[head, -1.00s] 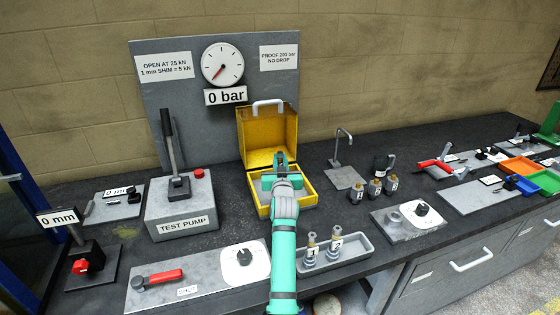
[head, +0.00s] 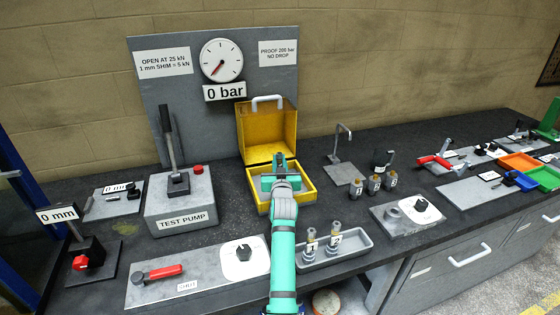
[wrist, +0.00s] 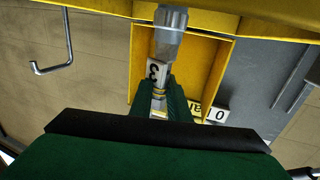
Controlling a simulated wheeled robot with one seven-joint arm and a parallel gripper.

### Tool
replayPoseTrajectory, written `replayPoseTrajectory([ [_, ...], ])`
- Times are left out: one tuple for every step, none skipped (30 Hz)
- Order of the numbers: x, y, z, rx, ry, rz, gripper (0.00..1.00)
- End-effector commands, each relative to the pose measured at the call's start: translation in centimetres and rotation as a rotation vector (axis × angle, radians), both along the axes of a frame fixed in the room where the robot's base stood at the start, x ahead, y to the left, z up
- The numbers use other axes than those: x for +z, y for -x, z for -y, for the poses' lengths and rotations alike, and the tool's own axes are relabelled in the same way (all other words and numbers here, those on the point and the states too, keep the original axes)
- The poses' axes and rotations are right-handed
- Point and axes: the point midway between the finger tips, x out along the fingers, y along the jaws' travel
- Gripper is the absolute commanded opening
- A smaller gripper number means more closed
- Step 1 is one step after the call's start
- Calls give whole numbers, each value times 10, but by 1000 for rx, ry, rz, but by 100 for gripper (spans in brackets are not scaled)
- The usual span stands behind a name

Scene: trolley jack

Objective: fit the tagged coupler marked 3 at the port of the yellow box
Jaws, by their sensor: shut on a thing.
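The yellow box (head: 297,130) stands open on the bench, lid raised, below the gauge board. My gripper (head: 280,165) is at the box's open front part, seen from behind in the head view. In the wrist view my gripper (wrist: 166,98) is shut on the coupler (wrist: 158,93), which has a brassy band and a white tag marked 3 (wrist: 153,72). A grey cylindrical fitting (wrist: 169,42) lies in line with the coupler against the yellow box (wrist: 220,60). I cannot tell whether the two are seated or only touching. The head view hides the coupler behind my gripper.
The test pump (head: 182,205) stands left of the box. A grey tray (head: 335,250) with two tagged couplers is at front right. Several tagged brass-topped pieces (head: 374,184) and a hooked stand (head: 342,150) stand to the right. The gauge (head: 221,60) reads 0 bar.

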Motion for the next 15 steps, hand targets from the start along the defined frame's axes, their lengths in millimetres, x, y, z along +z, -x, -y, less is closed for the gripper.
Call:
replayPoseTrajectory([
  [0, 0, 0, 0, 0, 1, 0],
  [-1, 0, 0, 0, 0, 1, 0],
  [-2, 0, 0, 0, 0, 1, 0],
  [-2, 0, 1, -1, 0, 1, 0],
  [-3, 0, 1, -1, 0, 1, 0],
  [-4, 0, 1, -1, 0, 1, 0],
  [-4, 0, 1, -1, 0, 1, 0],
  [-5, 0, 1, -1, 0, 2, 0],
  [-6, 0, 1, -1, 0, 2, 0],
  [-6, 0, 1, -1, 0, 2, 0],
  [-7, 0, 0, -1, 0, 2, 0],
  [-8, 0, 1, -1, 0, 2, 0],
  [-9, 0, 1, -1, 0, 2, 0],
  [-9, 0, 2, -2, 0, 2, 0],
  [-10, 0, 2, -2, 0, 2, 0],
])
